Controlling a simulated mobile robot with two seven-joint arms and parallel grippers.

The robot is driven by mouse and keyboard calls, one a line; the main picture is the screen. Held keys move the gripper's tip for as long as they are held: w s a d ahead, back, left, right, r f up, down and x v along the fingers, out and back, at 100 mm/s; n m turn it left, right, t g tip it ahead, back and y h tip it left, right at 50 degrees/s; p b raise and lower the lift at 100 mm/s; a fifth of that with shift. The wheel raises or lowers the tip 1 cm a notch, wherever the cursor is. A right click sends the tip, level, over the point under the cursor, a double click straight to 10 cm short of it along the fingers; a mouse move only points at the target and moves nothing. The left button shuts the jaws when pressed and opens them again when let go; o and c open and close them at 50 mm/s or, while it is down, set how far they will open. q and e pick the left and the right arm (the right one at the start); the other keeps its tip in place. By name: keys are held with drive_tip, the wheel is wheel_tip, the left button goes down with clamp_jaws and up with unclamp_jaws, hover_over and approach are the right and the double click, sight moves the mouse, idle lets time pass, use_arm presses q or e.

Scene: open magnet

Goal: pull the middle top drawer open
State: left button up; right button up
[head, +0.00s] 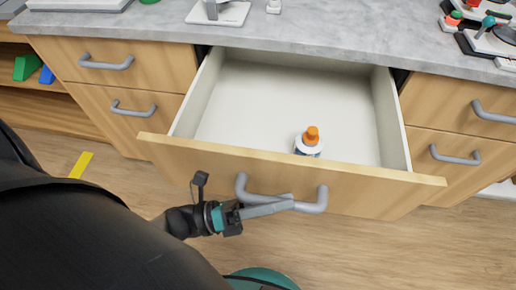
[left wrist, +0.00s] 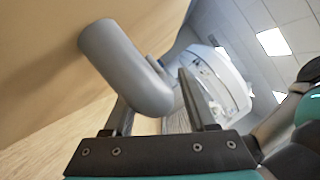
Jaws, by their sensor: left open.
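The middle top drawer (head: 230,110) stands pulled well out from under the grey worktop, its pale inside showing. Its wooden front (head: 375,192) carries a grey bar handle (head: 312,203). My left gripper (head: 280,203) is at this handle, its fingers open and overlapping the bar. In the left wrist view the curved end of the handle (left wrist: 130,70) is close in front of and between the two fingers (left wrist: 160,105); I cannot tell whether they touch it. My right gripper is not in view.
A white bottle with an orange cap (head: 310,141) stands inside the drawer. Closed drawers with grey handles flank it on the left (head: 105,62) and right (head: 490,112). Equipment stands on the grey worktop (head: 330,35). Wooden floor (head: 340,255) is clear in front.

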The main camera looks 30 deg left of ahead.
use_arm(q)
drive_tip(key=v, duration=1.5)
drive_tip(key=shift+a, duration=0.15)
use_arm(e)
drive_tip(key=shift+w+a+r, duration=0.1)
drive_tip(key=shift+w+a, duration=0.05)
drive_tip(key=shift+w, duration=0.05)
